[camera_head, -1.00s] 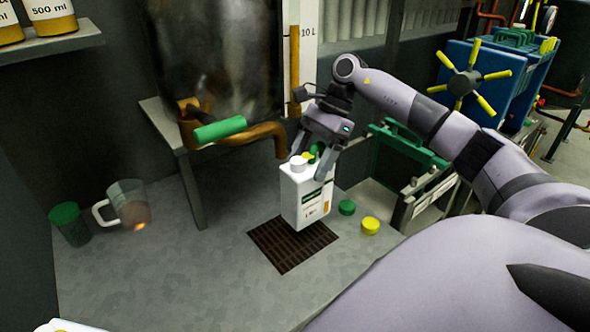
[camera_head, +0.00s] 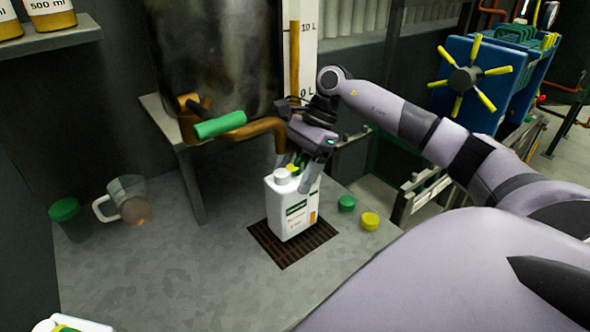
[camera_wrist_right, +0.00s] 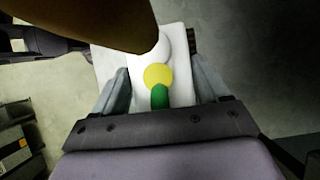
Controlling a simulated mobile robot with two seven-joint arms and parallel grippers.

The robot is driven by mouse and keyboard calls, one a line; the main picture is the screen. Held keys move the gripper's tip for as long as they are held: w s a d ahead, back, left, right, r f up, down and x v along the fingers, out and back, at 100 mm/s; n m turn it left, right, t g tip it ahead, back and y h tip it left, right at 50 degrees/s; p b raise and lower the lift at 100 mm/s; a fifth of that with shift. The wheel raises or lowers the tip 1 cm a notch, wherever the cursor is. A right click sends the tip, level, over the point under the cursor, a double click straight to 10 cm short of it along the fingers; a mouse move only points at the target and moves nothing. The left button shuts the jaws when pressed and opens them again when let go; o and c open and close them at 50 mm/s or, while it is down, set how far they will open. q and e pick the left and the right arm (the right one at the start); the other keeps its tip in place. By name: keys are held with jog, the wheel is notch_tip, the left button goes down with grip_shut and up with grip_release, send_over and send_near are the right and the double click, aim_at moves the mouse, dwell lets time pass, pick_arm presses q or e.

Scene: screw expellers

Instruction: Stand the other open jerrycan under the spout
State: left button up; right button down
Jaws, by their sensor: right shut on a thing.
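My right gripper (camera_head: 301,180) is shut on the jerrycan's top from above. The brown spout (camera_head: 262,127) with its green lever (camera_head: 220,125) bends down close to the jerrycan's top and the gripper. In the right wrist view, the fingers flank a yellow round part (camera_wrist_right: 158,76) and a green bar; the spout (camera_wrist_right: 80,22) hides part of the jerrycan (camera_wrist_right: 113,72). My left gripper is out of view.
A green cap (camera_head: 346,203) and a yellow cap (camera_head: 369,221) lie right of the grate. A clear jug (camera_head: 128,203) and a green-lidded container (camera_head: 70,218) stand at left. A white object (camera_head: 68,325) is cut off at bottom left. The front floor is clear.

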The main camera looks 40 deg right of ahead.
jog(key=shift+f, duration=0.15)
grip_release()
jog(key=shift+r+p, duration=0.45)
jog(key=shift+r, duration=0.05)
jog(key=v, duration=1.2)
jog(key=shift+s, duration=0.1)
